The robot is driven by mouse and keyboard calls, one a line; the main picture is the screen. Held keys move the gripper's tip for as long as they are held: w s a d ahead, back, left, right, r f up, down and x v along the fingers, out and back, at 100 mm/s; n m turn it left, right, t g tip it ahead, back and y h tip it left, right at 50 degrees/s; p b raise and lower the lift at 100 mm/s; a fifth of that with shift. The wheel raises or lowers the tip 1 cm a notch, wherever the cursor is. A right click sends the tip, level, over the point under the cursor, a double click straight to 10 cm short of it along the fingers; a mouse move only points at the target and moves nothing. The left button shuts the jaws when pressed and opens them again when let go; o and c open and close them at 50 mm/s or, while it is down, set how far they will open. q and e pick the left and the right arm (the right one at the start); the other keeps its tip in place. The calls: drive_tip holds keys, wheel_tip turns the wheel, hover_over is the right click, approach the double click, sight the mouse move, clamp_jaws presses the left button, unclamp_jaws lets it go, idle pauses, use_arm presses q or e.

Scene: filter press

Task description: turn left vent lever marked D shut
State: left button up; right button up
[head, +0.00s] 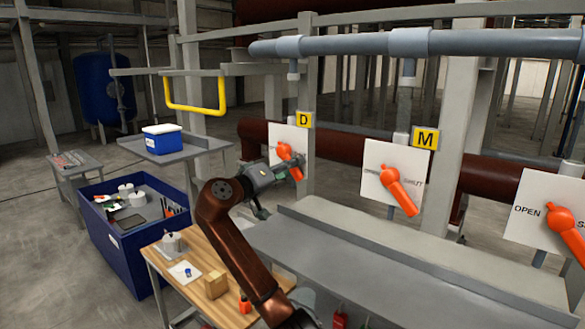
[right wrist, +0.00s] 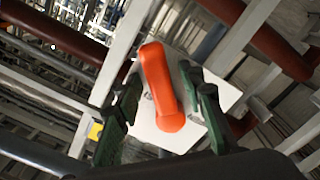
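The orange vent lever D (head: 290,160) sits on a white plate (head: 278,138) under a yellow sign marked D (head: 303,119). Its lower end points down and slightly right in the head view. My right gripper (head: 280,173) is at this lever and partly covers the plate. In the right wrist view, the orange lever (right wrist: 160,88) lies between the two green-black fingers of my right gripper (right wrist: 162,85). The fingers are spread, with a visible gap on each side of the lever. The plate's lettering is hidden. My left gripper is not in view.
An orange lever (head: 399,190) under sign M (head: 425,137) and another orange lever (head: 567,228) stand to the right. A grey bench (head: 370,255) runs below. A blue bin (head: 130,250), a wooden table (head: 212,262) and a yellow rail (head: 196,109) are at the left.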

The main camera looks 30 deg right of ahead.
drive_tip(key=v, duration=1.1)
drive_tip(key=shift+a, duration=0.2)
drive_tip(key=shift+s+d, duration=0.1)
drive_tip(key=shift+d, duration=0.05)
